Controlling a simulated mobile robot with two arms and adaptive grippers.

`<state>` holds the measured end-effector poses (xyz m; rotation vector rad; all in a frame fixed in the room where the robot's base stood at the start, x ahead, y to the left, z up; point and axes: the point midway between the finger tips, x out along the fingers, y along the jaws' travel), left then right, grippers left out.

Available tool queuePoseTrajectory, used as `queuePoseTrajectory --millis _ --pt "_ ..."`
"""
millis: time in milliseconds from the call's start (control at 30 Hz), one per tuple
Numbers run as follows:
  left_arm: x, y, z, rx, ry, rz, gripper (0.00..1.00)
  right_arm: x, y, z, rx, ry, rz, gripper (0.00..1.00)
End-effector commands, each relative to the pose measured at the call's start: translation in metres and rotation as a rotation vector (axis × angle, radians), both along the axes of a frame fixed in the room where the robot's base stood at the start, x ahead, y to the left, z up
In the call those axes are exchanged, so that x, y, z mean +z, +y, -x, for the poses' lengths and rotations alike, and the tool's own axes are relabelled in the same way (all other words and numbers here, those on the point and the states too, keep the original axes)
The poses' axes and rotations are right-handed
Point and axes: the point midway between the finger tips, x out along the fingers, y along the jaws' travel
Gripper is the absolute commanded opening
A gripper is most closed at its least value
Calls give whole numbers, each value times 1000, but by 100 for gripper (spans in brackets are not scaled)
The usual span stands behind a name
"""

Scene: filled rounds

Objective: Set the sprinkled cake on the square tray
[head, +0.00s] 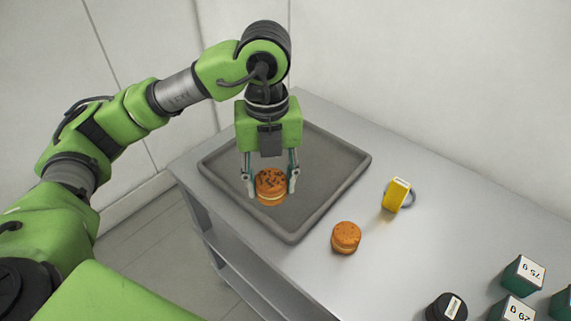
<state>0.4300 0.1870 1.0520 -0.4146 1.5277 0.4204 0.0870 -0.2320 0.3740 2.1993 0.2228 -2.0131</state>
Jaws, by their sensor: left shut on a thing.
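The sprinkled cake (270,184) is a round orange-brown cake with a pale filling line and dark sprinkles on top. My left gripper (270,186) is shut on it, one finger on each side, pointing down. The cake is over the square tray (335,163), a dark grey tray with a raised rim, near its left front part. I cannot tell whether the cake touches the tray floor. My right gripper is not in view.
A second filled round cake (346,237) lies on the grey table (300,262) just outside the tray's front right edge. A yellow block-like object (396,194) stands right of the tray. Green labelled boxes (523,273) and a black round item (446,307) are at lower right.

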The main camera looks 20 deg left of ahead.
Motion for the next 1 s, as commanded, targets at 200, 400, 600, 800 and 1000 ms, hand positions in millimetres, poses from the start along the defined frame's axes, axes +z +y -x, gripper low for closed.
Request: queuePoseTrajectory --millis 200,400,600,800,1000 --pt "6 -1 -3 298 -1 3 33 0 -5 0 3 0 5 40" --pt "3 4 -10 392 3 3 33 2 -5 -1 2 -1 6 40" --pt "-16 28 -45 397 8 3 33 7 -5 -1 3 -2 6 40" --pt "-43 54 -83 393 9 4 33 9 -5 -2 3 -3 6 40" --pt "-73 70 -106 391 4 0 33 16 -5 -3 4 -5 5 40"
